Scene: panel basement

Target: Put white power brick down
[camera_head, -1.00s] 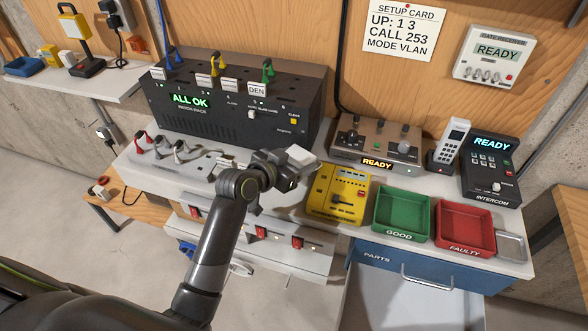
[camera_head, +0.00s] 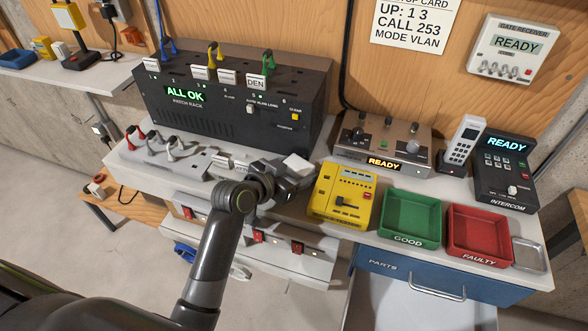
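The white power brick (camera_head: 298,165) is a small pale block at the fingers of my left gripper (camera_head: 292,178). The gripper looks shut on it, though the dark fingers and wrist hide its lower part. Brick and gripper are over the white bench top, between the patch rack and the yellow tester. I cannot tell whether the brick's underside touches the bench. My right gripper is not in view.
The black patch rack (camera_head: 225,115) stands behind and left, the yellow tester (camera_head: 343,193) close on the right. Further right are the green GOOD tray (camera_head: 411,240) and red FAULTY tray (camera_head: 480,258). A grey control box (camera_head: 384,135) stands behind.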

